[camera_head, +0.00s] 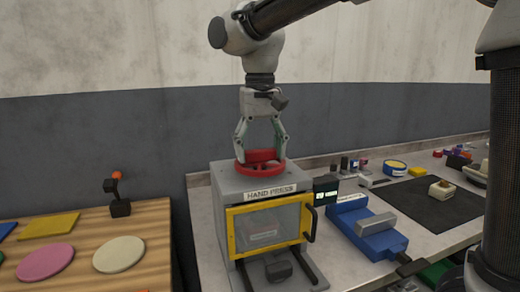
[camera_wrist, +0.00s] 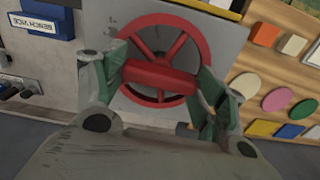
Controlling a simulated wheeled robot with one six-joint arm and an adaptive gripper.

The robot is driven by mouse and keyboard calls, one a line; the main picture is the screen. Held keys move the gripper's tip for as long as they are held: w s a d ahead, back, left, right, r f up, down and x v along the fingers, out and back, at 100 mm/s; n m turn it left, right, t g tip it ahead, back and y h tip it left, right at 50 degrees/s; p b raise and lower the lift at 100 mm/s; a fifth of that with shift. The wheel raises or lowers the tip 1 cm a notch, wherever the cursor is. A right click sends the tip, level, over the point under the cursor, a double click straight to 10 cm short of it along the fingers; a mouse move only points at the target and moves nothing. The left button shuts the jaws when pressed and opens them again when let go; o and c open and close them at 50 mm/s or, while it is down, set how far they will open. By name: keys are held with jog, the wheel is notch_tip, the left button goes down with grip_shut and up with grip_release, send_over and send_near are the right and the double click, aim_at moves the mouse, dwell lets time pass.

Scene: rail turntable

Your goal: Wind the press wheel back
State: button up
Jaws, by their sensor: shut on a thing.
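The hand press (camera_head: 224,192) is a grey box with a yellow-framed clear door on its front and a "HAND PRESS" label. Its red press wheel (camera_head: 240,168) lies flat on top; in the wrist view the spoked red wheel (camera_wrist: 201,40) fills the upper middle. My gripper (camera_head: 262,153) points down from above and is shut on the red bar (camera_wrist: 160,76) across the wheel, one finger on each side. The door (camera_head: 265,226) looks closed, with a pale block dimly visible behind it. A small display (camera_head: 325,192) with green characters sits at the press's right; I cannot read it surely.
A blue bench vice (camera_head: 368,230) stands right of the press. A dark mat (camera_head: 425,207) with a small block lies further right. On the left, a wooden table (camera_head: 150,235) holds coloured flat pieces and a small black lever (camera_head: 119,200). A wall is behind.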

jog(key=n, duration=0.4)
jog(key=shift+n, duration=0.3)
jog(key=n, duration=0.4)
jog(key=shift+n, duration=0.3)
jog(key=n, duration=1.3)
jog(key=shift+n, duration=0.3)
jog(key=n, duration=0.8)
jog(key=shift+n, duration=2.4)
